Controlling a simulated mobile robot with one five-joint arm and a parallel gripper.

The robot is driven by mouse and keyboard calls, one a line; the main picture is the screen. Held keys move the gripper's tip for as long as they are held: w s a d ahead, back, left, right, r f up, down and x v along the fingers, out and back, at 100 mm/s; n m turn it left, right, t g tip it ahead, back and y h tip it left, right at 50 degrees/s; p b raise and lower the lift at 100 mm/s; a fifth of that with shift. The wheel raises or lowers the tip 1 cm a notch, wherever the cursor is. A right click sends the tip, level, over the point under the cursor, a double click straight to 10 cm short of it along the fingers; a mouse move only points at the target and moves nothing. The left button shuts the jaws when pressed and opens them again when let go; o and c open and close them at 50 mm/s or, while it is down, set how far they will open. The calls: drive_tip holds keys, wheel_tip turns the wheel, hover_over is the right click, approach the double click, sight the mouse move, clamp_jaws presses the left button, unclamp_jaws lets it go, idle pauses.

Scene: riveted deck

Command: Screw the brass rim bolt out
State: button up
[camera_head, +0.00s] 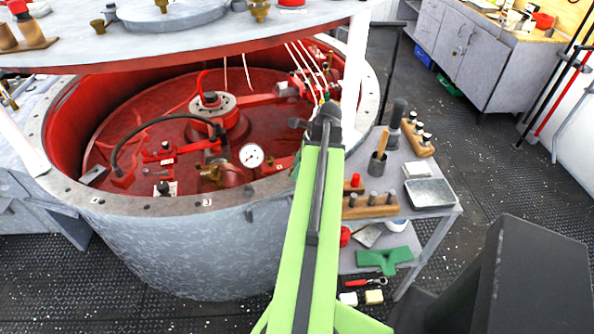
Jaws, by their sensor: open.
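The large grey drum (190,245) has a flat rim with small marks and holes along its near side. I cannot make out a brass bolt standing in this rim; part of the rim is hidden behind my arm. Brass-coloured bolts show on the raised lid (60,52), one at its left (98,26) and a bigger one near its middle (260,11). My green arm reaches up from the bottom of the picture. My gripper (325,105) is at its far end, over the right side of the drum, open. Its fingers are small and partly hidden, and I see nothing held.
The red drum interior holds a black hose, a white gauge (251,155) and hanging wires. A grey trolley (447,203) on the right carries wooden blocks, a metal tray (430,193) and a cup with a tool. White posts stand under the lid.

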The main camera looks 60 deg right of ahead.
clamp_jaws()
drive_tip(key=shift+w+d+n+g+y, duration=0.1)
drive_tip(key=shift+n+g+y, duration=0.1)
drive_tip(key=shift+n, duration=0.35)
drive_tip(key=shift+d+n+g+y, duration=0.1)
drive_tip(key=shift+n+y, duration=0.1)
drive_tip(key=shift+n, duration=0.35)
drive_tip(key=shift+a+n, duration=0.15)
drive_tip(key=shift+n, duration=0.45)
unclamp_jaws()
